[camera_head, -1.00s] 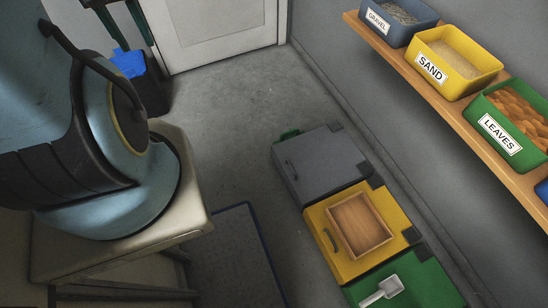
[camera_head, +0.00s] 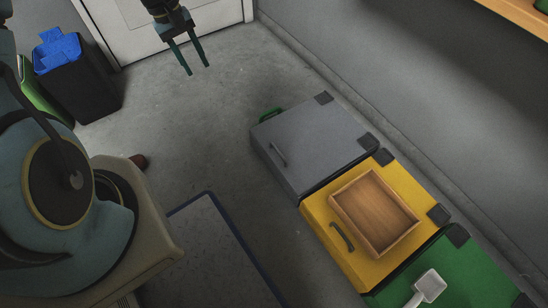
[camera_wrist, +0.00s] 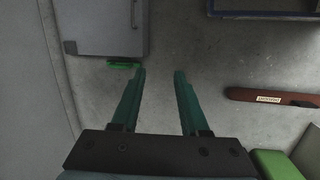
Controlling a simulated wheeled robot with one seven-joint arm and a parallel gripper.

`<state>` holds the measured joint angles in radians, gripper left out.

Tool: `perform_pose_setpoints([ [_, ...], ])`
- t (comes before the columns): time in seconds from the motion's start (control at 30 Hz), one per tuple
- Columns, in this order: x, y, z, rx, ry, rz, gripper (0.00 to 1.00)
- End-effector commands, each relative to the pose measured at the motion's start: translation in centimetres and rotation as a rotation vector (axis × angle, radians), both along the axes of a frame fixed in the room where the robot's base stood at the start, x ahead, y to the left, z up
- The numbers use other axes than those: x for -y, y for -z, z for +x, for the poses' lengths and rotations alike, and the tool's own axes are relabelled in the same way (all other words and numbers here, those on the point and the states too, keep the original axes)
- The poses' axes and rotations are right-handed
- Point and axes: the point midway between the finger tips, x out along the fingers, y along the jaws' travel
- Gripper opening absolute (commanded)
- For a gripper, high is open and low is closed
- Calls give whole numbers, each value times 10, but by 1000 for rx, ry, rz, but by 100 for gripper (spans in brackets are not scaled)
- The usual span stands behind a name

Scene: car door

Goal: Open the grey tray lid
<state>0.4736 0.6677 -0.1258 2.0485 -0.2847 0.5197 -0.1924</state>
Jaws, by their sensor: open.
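The grey tray lid (camera_head: 312,140) is flat and shut on its box, on the floor beside the right wall. It has a dark bar handle (camera_head: 278,154) near its left edge and black hinges on its right side. In the wrist view the grey lid (camera_wrist: 98,22) shows at the top left, with its handle (camera_wrist: 133,14) at its right edge. My gripper (camera_head: 198,70) is open and empty, in the air near the door and apart from the lid. In the wrist view the fingers of my gripper (camera_wrist: 159,72) are spread over bare floor.
A yellow lid (camera_head: 318,212) with a wooden tray (camera_head: 375,212) on it and a green lid (camera_head: 440,268) with a white scoop (camera_head: 430,285) adjoin the grey one. A dark-edged mat (camera_head: 215,250) lies left. A black bin (camera_head: 80,85) stands near the door. Floor between is clear.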

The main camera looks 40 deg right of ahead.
Motion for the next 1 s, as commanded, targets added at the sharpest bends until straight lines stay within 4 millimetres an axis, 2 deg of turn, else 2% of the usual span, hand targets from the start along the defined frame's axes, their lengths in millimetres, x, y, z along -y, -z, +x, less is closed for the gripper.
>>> perform_pose_setpoints([
  [0.03,18,51,-7,-27,6,-2,45],
  [0.1,41,91,-15,-60,5,-8,45],
  [0.3,98,195,-47,-152,-1,-13,45],
  [0.4,118,233,-62,-186,-5,-13,45],
  [0.5,131,257,-73,-211,-9,-12,45],
  [0.6,138,269,-79,-225,-13,-12,45],
  [0.77,142,282,-86,-232,-13,-11,45],
  [1.0,148,321,-102,-233,-13,-11,45],
])
